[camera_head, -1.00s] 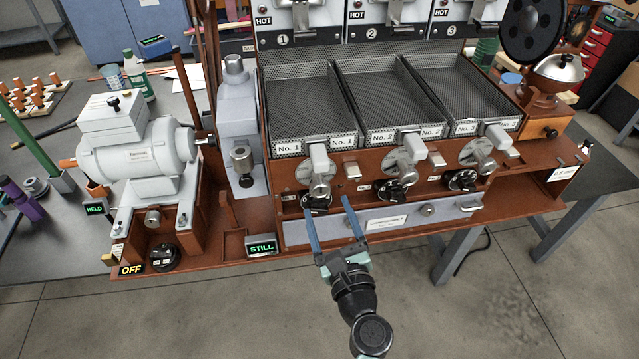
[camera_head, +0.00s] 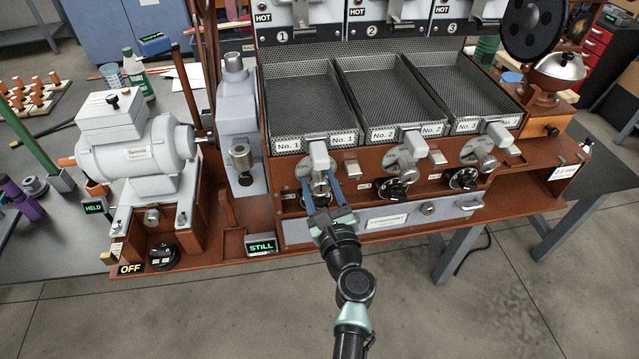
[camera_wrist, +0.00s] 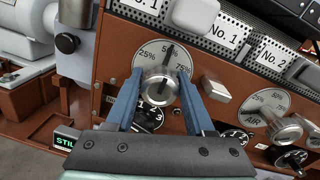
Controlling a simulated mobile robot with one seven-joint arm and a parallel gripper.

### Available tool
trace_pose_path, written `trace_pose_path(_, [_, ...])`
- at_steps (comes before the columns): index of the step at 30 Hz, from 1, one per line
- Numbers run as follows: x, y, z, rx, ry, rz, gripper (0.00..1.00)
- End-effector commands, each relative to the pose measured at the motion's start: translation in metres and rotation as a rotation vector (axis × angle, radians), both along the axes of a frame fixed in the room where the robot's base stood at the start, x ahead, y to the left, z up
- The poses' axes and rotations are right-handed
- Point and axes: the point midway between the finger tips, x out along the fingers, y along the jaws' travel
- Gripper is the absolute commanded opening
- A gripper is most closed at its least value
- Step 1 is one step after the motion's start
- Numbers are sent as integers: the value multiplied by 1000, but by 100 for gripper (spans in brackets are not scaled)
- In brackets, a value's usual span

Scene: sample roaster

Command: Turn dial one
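Under the No. 1 tray (camera_head: 300,108), a metal knob (camera_head: 320,184) sits on a round percent scale; it shows large in the wrist view (camera_wrist: 160,86). A black numbered dial (camera_wrist: 148,119) is just below it, partly hidden by the knob and my left finger. My gripper (camera_head: 319,181) is open, with its two blue fingers on either side of the metal knob, tips near the panel. In the wrist view, my gripper (camera_wrist: 159,78) brackets the knob; I cannot tell whether the fingers touch it. The scale's black pointer is near 50%.
Matching metal knobs and black dials (camera_head: 394,188) sit under trays No. 2 and No. 3 to the right. A grey drawer (camera_head: 390,221) is below. A STILL display (camera_head: 261,246) and a grey motor unit (camera_head: 140,155) stand to the left. The floor in front is clear.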

Motion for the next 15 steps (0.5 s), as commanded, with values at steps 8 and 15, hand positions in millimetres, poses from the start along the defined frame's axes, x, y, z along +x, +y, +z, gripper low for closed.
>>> trace_pose_path(8, [0, -1, 0, 0, 0, -1, 2])
trace_pose_path(15, [0, -1, 0, -12, -3, -1, 0])
